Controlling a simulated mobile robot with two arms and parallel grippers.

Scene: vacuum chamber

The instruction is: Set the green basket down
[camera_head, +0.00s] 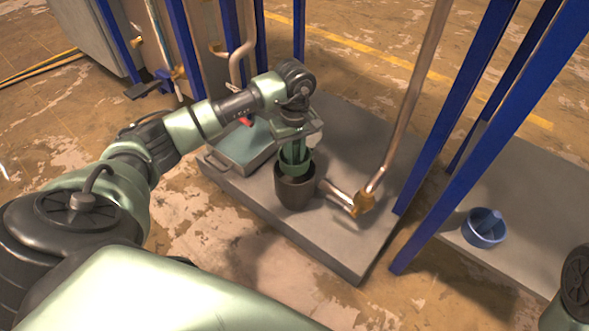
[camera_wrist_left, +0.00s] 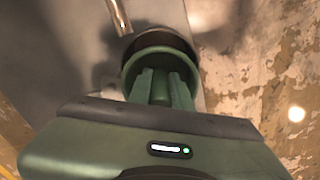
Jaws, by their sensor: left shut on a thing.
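The green basket (camera_head: 284,163) is in my left gripper (camera_head: 294,152), which points down over the grey platform. In the left wrist view the basket's round rim (camera_wrist_left: 132,66) surrounds the two green fingers (camera_wrist_left: 162,90), which hold something inside it. A dark round pot (camera_head: 295,192) stands on the platform directly below the basket; its dark rim (camera_wrist_left: 187,38) shows just behind the basket in the left wrist view. The basket's lower part is hidden, so I cannot tell how far it sits in the pot or whether they touch. My right gripper is out of view.
The grey platform (camera_head: 345,245) has a shallow tray (camera_head: 240,150) at its left. A copper pipe with a brass fitting (camera_head: 362,203) is close right of the pot. Blue posts (camera_head: 465,110) stand further right. A blue vessel (camera_head: 484,232) sits on another slab.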

